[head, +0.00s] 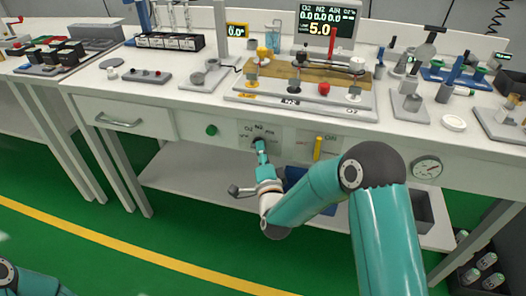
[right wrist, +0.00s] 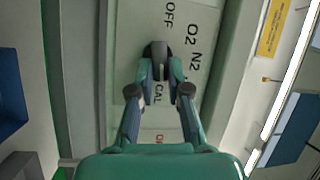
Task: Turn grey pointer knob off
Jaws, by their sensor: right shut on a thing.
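The grey pointer knob (right wrist: 156,50) sits on the front panel of the bench, with the labels OFF, O2, N2 and CAL around it in the right wrist view. My right gripper (right wrist: 160,72) is shut on the knob, one finger on each side. In the head view my right gripper (head: 261,149) reaches the panel below the bench top, and the knob is mostly hidden behind its fingers. The exact label that the pointer faces is hard to tell. My left gripper is out of view; only a teal part of my left arm shows at the bottom left corner.
A green button (head: 211,130) is left of the knob, and a yellow lever (head: 318,147) is right of it by an ON label. A round gauge (head: 427,167) is farther right. A drawer handle (head: 118,122) juts out at the left. The green floor in front is clear.

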